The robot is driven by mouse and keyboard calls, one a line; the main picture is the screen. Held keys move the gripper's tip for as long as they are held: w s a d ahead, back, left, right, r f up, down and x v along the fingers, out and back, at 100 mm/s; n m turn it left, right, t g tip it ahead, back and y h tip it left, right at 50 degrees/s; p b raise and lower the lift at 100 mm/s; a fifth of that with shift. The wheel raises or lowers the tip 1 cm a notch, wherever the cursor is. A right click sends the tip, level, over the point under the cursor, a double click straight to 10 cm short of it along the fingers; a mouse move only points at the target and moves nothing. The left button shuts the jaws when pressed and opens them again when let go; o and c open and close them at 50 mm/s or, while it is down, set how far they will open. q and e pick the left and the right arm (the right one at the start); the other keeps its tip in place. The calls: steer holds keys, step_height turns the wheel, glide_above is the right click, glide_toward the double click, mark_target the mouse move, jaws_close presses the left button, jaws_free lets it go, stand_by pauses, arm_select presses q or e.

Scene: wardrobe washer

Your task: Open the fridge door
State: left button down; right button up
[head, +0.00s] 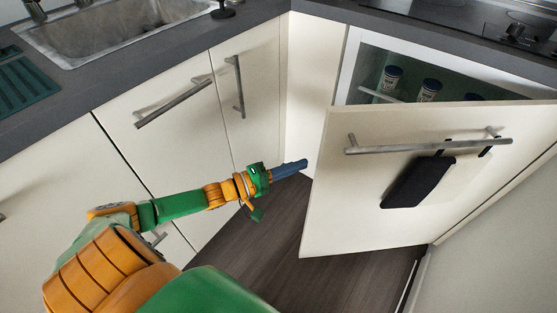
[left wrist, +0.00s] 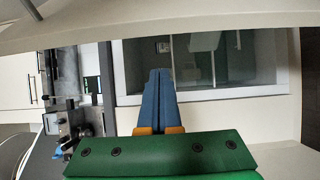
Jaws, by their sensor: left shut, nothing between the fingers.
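The fridge door (head: 335,210) is a cream panel at the right in the head view, swung partly open, with its free edge at the left. It bears a long metal bar handle (head: 425,147). Behind it shows the white-framed fridge interior (head: 375,65) with several small jars; this interior also shows in the left wrist view (left wrist: 240,60). My left gripper (head: 303,163) is shut and empty, its blue fingers beside the door's free edge. In the left wrist view the fingers (left wrist: 160,72) point toward the fridge opening. My right gripper is not in view.
A black cloth or holder (head: 418,182) hangs from the door handle. Cream cabinets (head: 180,135) with bar handles and a sink (head: 120,25) are at the left. A dark stovetop (head: 470,20) is above the fridge. Dark wood floor (head: 330,275) is clear below.

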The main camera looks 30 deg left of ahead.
arm_select(q)
steer(key=d, duration=0.2)
steer(key=s+d+p, duration=0.1)
steer(key=shift+d+p, duration=0.3)
steer(key=shift+d, duration=0.05)
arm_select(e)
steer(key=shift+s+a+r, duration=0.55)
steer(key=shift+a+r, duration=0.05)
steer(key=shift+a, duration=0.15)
arm_select(q)
steer(key=shift+s, duration=0.15)
